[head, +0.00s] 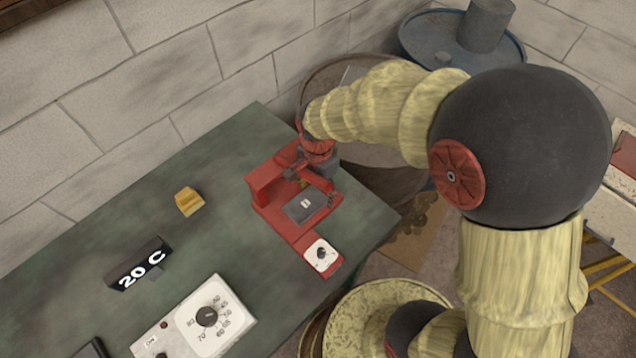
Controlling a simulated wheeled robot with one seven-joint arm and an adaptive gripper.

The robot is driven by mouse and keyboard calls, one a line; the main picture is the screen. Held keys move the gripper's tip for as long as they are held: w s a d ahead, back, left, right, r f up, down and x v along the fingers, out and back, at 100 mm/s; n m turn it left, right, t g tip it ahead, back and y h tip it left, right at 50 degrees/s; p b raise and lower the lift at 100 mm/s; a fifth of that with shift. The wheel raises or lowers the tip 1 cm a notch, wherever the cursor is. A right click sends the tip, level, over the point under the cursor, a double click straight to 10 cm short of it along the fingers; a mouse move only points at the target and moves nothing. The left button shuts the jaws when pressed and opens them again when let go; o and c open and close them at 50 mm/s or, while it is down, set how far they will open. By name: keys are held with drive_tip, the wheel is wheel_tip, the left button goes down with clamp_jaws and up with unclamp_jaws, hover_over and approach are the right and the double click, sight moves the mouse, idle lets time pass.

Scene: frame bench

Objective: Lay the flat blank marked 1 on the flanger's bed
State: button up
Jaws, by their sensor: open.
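The flanger (272,196) is a red machine on the green bench, with a red bar across it. A flat grey blank (314,210) with a small white mark lies on its bed; the mark is too small to read with certainty. The blank looks flat, with its near edges in clear view. My gripper (326,173) is at the end of my arm, over the back right of the flanger, just behind the blank. It is open and appears apart from the blank. The fingertips are partly hidden by the red bar, and contact cannot be told.
The flanger's white dial (322,255) faces front. A brown drum (345,75) and blue barrel (415,45) stand behind.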

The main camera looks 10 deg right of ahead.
drive_tip(key=shift+f, duration=0.25)
drive_tip(key=shift+c, duration=0.3)
drive_tip(key=c, duration=1)
drive_tip(key=o, duration=1.3)
drive_tip(key=shift+o, duration=0.4)
drive_tip(key=shift+r, duration=0.1)
wheel_tip(320, 180, up, 12)
